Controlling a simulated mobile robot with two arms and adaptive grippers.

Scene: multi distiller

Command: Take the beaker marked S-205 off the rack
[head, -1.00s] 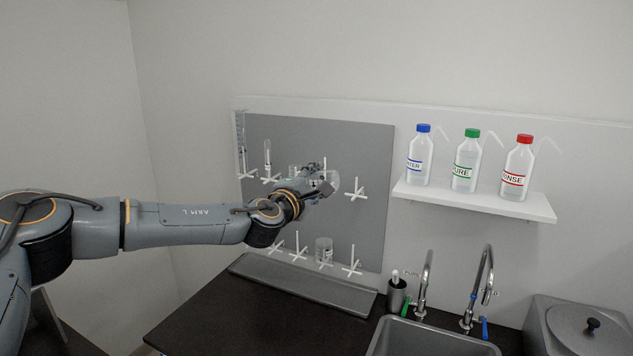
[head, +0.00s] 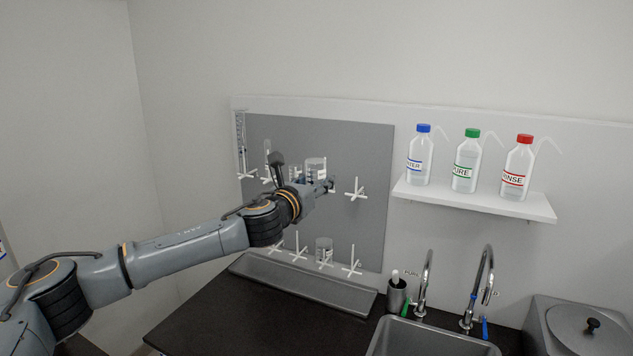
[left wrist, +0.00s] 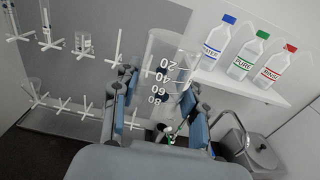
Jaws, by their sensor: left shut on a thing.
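My left gripper (head: 326,186) is in front of the upper part of the grey peg rack (head: 370,155). It is shut on a clear beaker (head: 316,167), which shows above the gripper in the head view. In the left wrist view the beaker (left wrist: 168,68) is between the fingers (left wrist: 155,110), its scale numbers upside down in the picture. I cannot read a mark S-205 on it. Another beaker (head: 324,246) hangs on a lower peg. A smaller beaker (left wrist: 82,43) on an upper peg shows in the left wrist view. My right gripper is not in view.
White pegs (head: 356,190) stick out of the rack close to my gripper. Thin glassware (head: 241,140) hangs at the upper left. A shelf (head: 480,200) with three wash bottles (head: 466,160) is to the right. A sink (head: 430,337) with two taps is below it.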

